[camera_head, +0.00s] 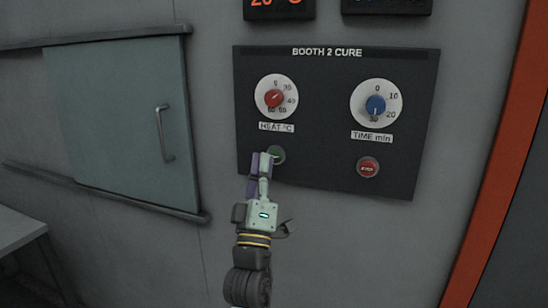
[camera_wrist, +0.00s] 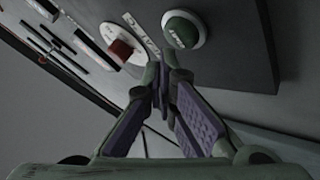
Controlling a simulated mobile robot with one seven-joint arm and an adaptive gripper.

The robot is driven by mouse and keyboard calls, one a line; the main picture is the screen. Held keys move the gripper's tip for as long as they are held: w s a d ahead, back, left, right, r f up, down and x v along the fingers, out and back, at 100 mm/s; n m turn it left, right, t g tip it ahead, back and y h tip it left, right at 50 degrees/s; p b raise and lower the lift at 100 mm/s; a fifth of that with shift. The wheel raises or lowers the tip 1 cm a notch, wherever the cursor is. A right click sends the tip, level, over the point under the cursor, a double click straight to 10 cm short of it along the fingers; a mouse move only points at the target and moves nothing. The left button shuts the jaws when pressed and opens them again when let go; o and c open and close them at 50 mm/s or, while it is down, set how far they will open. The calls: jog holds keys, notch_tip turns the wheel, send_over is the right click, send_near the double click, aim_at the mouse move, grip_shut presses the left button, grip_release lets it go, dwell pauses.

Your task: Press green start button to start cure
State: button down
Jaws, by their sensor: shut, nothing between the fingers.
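The green start button (camera_head: 277,154) sits at the lower left of the dark control panel (camera_head: 320,163) labelled BOOTH 2 CURE. In the wrist view the green button (camera_wrist: 183,30) is round, with a pale ring and a label too small to read surely. My gripper (camera_head: 266,160) is shut and empty, its tips overlapping the left side of the button in the head view. In the wrist view my gripper (camera_wrist: 160,78) has its tips together, just below the button in the picture. I cannot tell whether they touch it.
Above are a red heat dial (camera_head: 274,98) and a blue time dial (camera_head: 376,104). A red stop button (camera_head: 368,167) is to the right. A grey-green sliding door (camera_head: 120,120) with a handle is at left, and an orange frame (camera_head: 505,150) at right.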

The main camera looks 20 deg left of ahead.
jog(key=shift+w, duration=0.1)
jog(key=shift+w, duration=0.3)
jog(key=shift+w, duration=0.45)
dwell(0.6)
jog(key=shift+s, duration=0.15)
jog(key=shift+s+b, duration=0.35)
jog(key=shift+s, duration=0.35)
jog(key=s+b, duration=0.1)
jog(key=s, duration=0.4)
dwell(0.4)
dwell(0.5)
